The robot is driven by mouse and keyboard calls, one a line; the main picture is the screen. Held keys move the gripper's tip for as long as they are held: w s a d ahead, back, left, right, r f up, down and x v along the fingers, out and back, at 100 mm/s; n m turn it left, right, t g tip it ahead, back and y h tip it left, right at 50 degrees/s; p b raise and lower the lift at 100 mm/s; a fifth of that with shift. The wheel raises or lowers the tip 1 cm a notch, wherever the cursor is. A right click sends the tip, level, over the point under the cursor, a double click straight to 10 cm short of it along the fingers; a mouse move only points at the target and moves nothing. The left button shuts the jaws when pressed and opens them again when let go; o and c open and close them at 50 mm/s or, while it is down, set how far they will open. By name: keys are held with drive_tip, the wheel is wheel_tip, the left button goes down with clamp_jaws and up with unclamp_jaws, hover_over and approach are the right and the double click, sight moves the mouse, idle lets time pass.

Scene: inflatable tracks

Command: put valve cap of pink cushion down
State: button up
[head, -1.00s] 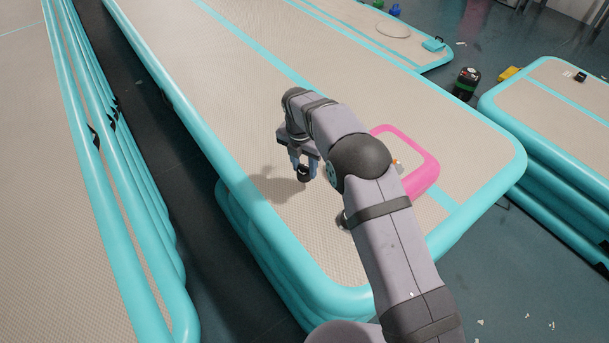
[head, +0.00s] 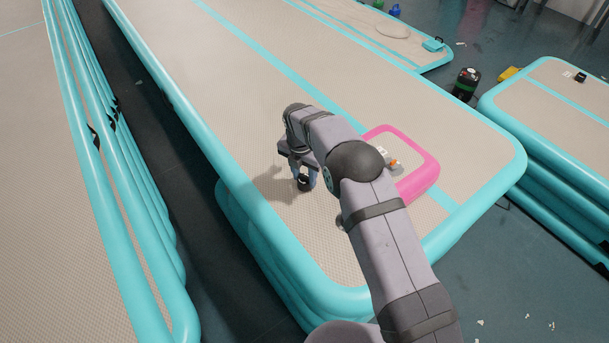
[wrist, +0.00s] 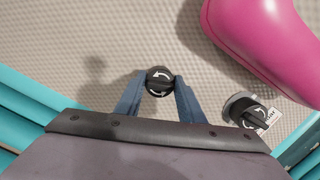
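The valve cap (wrist: 160,78), black and round with white curved arrows, sits between the fingertips of my gripper (wrist: 158,86) in the wrist view. In the head view my gripper (head: 304,180) points down over the beige track, and the cap (head: 304,183) shows dark at its tips. Its shadow lies to the left, and I cannot tell whether the cap touches the track. The pink cushion (head: 425,178) lies on the track to the right, partly hidden by my arm. Its rounded pink edge (wrist: 268,45) fills the upper right of the wrist view.
A dark, labelled round fitting (wrist: 247,110) lies on the track between my gripper and the cushion. A small grey and orange item (head: 394,167) sits on the cushion.

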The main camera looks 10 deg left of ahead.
sight(302, 182)
drive_tip(key=o, duration=0.4)
drive_tip(key=shift+o, duration=0.2)
wheel_tip(302, 182, up, 12)
drive_tip(key=s, duration=0.1)
drive_tip(key=shift+s+a, duration=0.2)
drive_tip(key=shift+a, duration=0.1)
drive_tip(key=shift+r, duration=0.15)
